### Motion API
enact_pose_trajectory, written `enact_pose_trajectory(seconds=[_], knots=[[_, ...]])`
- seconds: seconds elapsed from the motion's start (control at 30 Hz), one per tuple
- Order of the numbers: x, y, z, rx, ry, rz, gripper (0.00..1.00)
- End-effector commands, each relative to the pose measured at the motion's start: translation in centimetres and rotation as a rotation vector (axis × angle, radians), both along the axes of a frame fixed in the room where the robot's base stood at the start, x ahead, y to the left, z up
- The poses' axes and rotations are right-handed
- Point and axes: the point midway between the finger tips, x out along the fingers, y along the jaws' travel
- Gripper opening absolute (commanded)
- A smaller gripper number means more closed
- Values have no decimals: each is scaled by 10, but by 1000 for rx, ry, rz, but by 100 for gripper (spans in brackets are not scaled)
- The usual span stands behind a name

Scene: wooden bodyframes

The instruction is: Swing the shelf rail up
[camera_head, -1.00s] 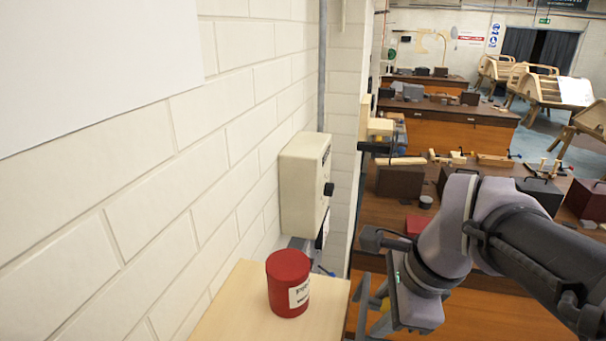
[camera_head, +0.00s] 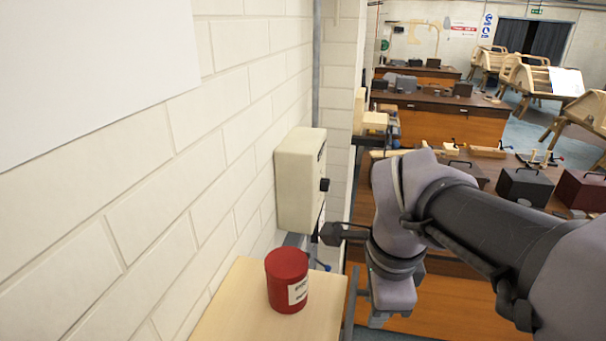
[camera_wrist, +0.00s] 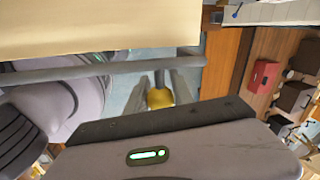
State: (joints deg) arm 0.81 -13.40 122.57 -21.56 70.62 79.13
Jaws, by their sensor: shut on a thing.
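The shelf rail (camera_wrist: 110,68) is a thin grey bar that crosses the wrist view just beyond the edge of the pale wooden shelf (camera_wrist: 95,25). My gripper (camera_wrist: 162,80) has its two grey fingers reaching up to the rail and is shut on it; the exact contact is small and hard to see. A yellow piece (camera_wrist: 159,98) shows between the fingers. In the head view, the rail (camera_head: 351,300) runs close along the right edge of the shelf (camera_head: 235,305).
A red can (camera_head: 287,280) stands on the shelf. A cream box (camera_head: 300,180) with a black knob is fixed to the white brick wall (camera_head: 150,240) behind it. Wooden benches (camera_head: 450,115) with boxes and tools stand beyond my arm.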

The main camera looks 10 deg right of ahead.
Motion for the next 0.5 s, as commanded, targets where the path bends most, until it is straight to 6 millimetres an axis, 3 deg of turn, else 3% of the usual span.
enact_pose_trajectory(seconds=[0.03,0.07,0.13,0.5], knots=[[0,0,0,0,1,1,0],[0,0,0,0,1,1,34],[0,0,0,0,1,1,48],[-1,0,6,0,-2,1,50]])
